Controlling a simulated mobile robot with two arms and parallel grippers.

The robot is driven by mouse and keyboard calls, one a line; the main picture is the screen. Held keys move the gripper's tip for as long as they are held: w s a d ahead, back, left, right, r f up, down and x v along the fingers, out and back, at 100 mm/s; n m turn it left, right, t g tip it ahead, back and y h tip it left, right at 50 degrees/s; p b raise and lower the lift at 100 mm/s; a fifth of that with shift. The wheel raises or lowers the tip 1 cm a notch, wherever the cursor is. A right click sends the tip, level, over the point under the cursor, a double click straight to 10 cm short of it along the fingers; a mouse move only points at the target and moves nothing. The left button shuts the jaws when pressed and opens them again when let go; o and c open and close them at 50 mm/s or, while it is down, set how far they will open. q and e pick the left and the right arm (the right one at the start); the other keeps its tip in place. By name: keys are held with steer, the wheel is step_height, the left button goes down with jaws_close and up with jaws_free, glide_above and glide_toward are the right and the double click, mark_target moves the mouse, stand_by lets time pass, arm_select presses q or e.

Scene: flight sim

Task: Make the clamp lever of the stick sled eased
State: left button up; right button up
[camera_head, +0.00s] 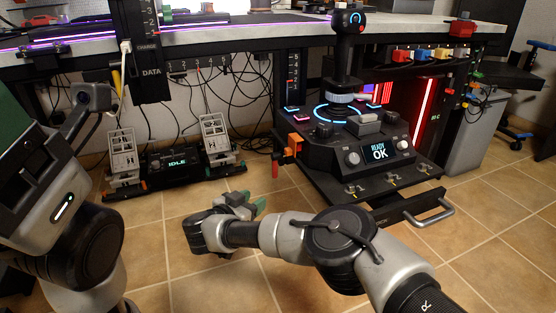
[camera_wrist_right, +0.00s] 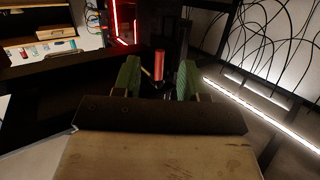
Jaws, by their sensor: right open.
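The stick sled (camera_head: 338,160) is a black console with a tall joystick (camera_head: 348,50), under the desk's front edge. A red upright lever (camera_head: 276,170) with an orange part above it is at its left side; I take it as the clamp lever. My right gripper (camera_head: 258,204) is low in front of the sled, below and left of that lever. In the right wrist view, the red lever handle (camera_wrist_right: 159,65) stands beyond the gap between my open green-padded fingers (camera_wrist_right: 158,80). No contact with it shows. My left gripper is not in view.
A pedal unit (camera_head: 175,160) stands on the floor at left. A drawer handle (camera_head: 430,212) sticks out below the sled at right. Cables (camera_head: 235,100) hang under the desk. The tiled floor (camera_head: 165,215) in front is clear.

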mark_target(273, 170)
steer(key=shift+t+h, duration=0.8)
steer(key=shift+t, duration=0.1)
steer(key=w+d+r+b, duration=0.1)
steer(key=w+d+b, duration=0.1)
steer(key=w, duration=0.1)
steer(key=w+d+r+b, duration=0.1)
steer(key=w+d+b, duration=0.1)
steer(key=w, duration=0.1)
steer(key=w+d+r+b, duration=0.1)
steer(key=w+d+b, duration=0.1)
steer(key=w+b, duration=0.1)
steer(key=shift+d+r, duration=0.25)
steer(key=shift+w+d+r+b, duration=0.25)
steer(key=shift+w+d+b, duration=0.25)
steer(key=shift+w+d, duration=0.1)
steer(key=shift+c, duration=0.2)
jaws_close()
